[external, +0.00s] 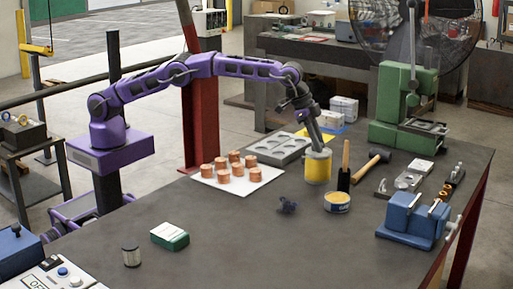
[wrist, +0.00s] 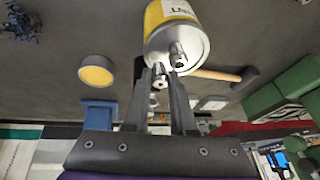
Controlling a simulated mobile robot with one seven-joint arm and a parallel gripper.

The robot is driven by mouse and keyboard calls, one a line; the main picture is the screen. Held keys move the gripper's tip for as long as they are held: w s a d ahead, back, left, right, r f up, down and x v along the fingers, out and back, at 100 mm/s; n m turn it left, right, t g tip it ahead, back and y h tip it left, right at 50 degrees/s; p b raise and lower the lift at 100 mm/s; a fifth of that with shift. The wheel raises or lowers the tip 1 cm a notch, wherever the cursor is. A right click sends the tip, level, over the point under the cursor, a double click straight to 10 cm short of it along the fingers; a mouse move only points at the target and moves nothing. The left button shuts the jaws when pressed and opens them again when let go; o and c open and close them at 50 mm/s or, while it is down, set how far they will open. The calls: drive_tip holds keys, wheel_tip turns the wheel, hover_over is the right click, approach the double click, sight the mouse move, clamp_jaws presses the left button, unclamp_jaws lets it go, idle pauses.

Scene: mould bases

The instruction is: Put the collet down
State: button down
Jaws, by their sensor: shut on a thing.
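My gripper (wrist: 162,82) is shut on a small silver collet (wrist: 160,79), seen between the fingertips in the wrist view. In that view it is close to the top of a yellow can (wrist: 172,38) with a pale metal top. Another small silver piece (wrist: 178,56) shows against the can's top. In the external view my gripper (external: 319,150) reaches down at the upright yellow can (external: 318,170) on the dark bench (external: 235,225). The collet is too small to make out there, and I cannot tell whether it touches the can.
A grey mould tray (external: 280,149) and copper cylinders (external: 237,169) are on the left. A blue vise (external: 408,217) sits front right. The front middle is clear.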

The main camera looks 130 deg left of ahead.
drive_tip(key=shift+f, duration=0.25)
drive_tip(key=c, duration=0.7)
unclamp_jaws()
drive_tip(key=shift+c, duration=0.2)
drive_tip(key=shift+r, duration=0.25)
drive_tip(key=v, duration=1.1)
drive_tip(key=shift+s+r, duration=0.2)
drive_tip(key=shift+r, duration=0.15)
drive_tip(key=shift+d, duration=0.1)
